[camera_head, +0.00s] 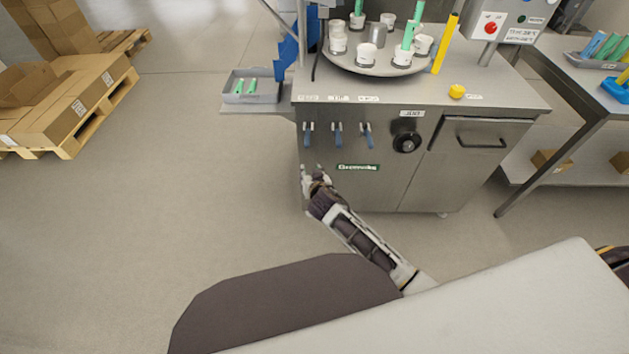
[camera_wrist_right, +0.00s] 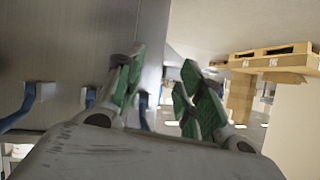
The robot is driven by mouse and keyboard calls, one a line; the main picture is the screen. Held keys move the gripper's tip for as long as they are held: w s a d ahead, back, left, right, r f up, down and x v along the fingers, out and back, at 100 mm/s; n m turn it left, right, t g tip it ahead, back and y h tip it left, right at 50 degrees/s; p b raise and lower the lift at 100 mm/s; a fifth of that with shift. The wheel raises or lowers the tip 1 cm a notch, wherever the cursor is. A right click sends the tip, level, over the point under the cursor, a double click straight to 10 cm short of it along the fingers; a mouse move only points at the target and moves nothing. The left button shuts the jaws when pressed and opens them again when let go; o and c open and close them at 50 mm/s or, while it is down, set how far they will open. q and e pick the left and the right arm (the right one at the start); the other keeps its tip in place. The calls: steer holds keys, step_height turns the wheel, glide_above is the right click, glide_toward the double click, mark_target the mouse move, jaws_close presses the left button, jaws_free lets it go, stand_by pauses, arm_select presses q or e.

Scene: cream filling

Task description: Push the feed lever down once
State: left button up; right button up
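Three small levers with blue handles hang in a row on the steel machine front (camera_head: 400,185) in the head view: a left lever (camera_head: 308,134), a middle lever (camera_head: 338,134) and a right lever (camera_head: 367,134). Small labels sit above them, too small to read, so I cannot tell which is the feed lever. My right gripper (camera_head: 312,173) is just below the left lever, apart from it. In the right wrist view its green-padded fingers (camera_wrist_right: 163,75) are spread with nothing between them. Blue levers (camera_wrist_right: 22,108) show there on the left, one partly behind a finger. My left gripper is out of view.
A round turntable (camera_head: 375,68) with several white cups stands on the machine top. A grey tray (camera_head: 252,97) juts out at its left. Floor to the left is clear up to the pallets (camera_head: 75,120).

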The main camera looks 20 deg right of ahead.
steer(key=v, duration=0.6)
steer(key=shift+s, duration=0.2)
steer(key=shift+r, duration=0.15)
stand_by(0.5)
